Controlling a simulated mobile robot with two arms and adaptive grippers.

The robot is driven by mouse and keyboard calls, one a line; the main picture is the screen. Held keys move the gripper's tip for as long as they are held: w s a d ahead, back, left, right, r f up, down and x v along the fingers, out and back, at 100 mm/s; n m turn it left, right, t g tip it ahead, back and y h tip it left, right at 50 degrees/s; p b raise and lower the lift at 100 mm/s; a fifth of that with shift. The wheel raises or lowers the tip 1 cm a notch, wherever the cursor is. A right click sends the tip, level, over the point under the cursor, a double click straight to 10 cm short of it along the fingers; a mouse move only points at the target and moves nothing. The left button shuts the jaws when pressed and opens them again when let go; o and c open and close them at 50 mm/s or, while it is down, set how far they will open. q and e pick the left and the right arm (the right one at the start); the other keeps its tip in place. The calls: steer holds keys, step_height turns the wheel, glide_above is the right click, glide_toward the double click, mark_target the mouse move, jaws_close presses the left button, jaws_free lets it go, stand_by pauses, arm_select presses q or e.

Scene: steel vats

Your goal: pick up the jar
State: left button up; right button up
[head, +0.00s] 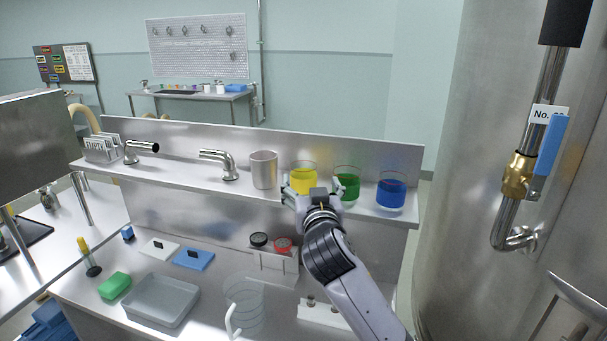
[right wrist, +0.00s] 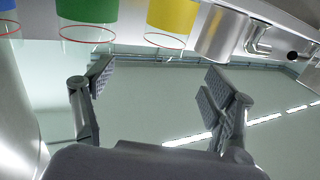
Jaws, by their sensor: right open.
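Three clear glass jars with coloured contents stand upright on the raised steel shelf: a yellow one (head: 303,179), a green one (head: 347,184) and a blue one (head: 391,193). My right gripper (head: 313,194) is open and empty in front of the yellow jar, hiding its lower part and part of the green jar. In the right wrist view the scene is upside down. The yellow jar (right wrist: 172,18) lies beyond the spread fingers, between them sideways; the green jar (right wrist: 88,20) is left of it. I cannot tell whether a finger touches a jar. My left gripper is not in view.
A steel cup (head: 264,169) stands left of the yellow jar, with a pipe elbow (head: 218,163) further left. Below, the bench holds a grey tray (head: 161,300), a glass beaker (head: 244,300) and a rack (head: 275,262). A large steel vat (head: 470,120) rises on the right.

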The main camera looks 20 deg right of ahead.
mark_target(305, 167)
steer(key=p+x, duration=0.2)
steer(key=x, duration=0.4)
steer(key=shift+w, duration=0.3)
steer(key=x, duration=0.1)
steer(key=p+x, duration=0.1)
steer(key=x, duration=0.1)
steer(key=p+x, duration=0.1)
steer(key=shift+w+a+r, duration=0.2)
steer(key=shift+a, duration=0.1)
steer(key=shift+w+d+f+p, duration=0.1)
steer(key=shift+w+p, duration=0.2)
steer(key=shift+w, duration=0.2)
steer(key=shift+c, duration=0.3)
steer(key=c, duration=1.3)
